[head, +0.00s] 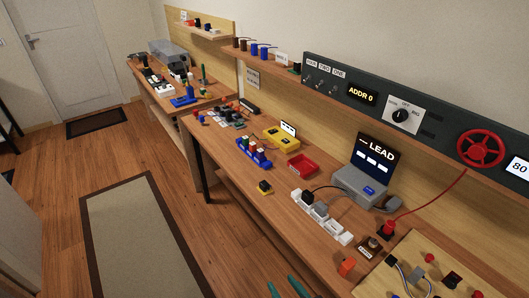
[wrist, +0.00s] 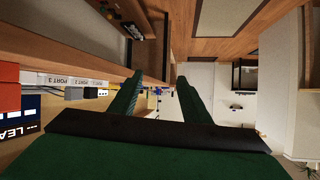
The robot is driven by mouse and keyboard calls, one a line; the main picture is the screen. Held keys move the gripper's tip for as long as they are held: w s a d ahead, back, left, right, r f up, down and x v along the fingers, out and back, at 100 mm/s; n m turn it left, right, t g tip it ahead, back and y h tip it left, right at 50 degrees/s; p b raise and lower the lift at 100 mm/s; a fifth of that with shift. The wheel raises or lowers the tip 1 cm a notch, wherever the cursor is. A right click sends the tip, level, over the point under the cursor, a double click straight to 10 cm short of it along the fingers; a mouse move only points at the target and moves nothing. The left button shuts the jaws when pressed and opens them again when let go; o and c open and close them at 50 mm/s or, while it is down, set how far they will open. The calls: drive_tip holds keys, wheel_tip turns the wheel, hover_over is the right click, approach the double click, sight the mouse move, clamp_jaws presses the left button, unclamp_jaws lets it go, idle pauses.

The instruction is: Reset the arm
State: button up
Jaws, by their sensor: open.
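My gripper (wrist: 160,84) fills the lower middle of the wrist view. Its two green fingers are spread apart with nothing between them. In the head view the green finger ends of my gripper (head: 286,287) show at the bottom edge, in front of the long workbench (head: 262,205). The gap between them is empty and they touch nothing that I can see. The rest of the arm is out of the head view. The wrist view is turned over, with the floor at the top and the bench scene at the left.
A panel with a red handwheel (head: 480,149) hangs above. The floor with a rug (head: 135,235) is clear at the left.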

drive_tip(key=s+a+f+m+h, duration=0.1)
drive_tip(key=s+f+m+h, duration=0.4)
drive_tip(key=s, duration=0.8)
drive_tip(key=s+a+r+n+t, duration=0.1)
drive_tip(key=s+a+r+t, duration=0.2)
drive_tip(key=s+r, duration=0.6)
drive_tip(key=s+a, duration=0.1)
drive_tip(key=s, duration=0.3)
drive_tip(key=shift+a+r+t, duration=0.3)
drive_tip(key=shift+a+t, duration=0.1)
drive_tip(key=c, duration=0.3)
drive_tip(key=shift+s, duration=0.1)
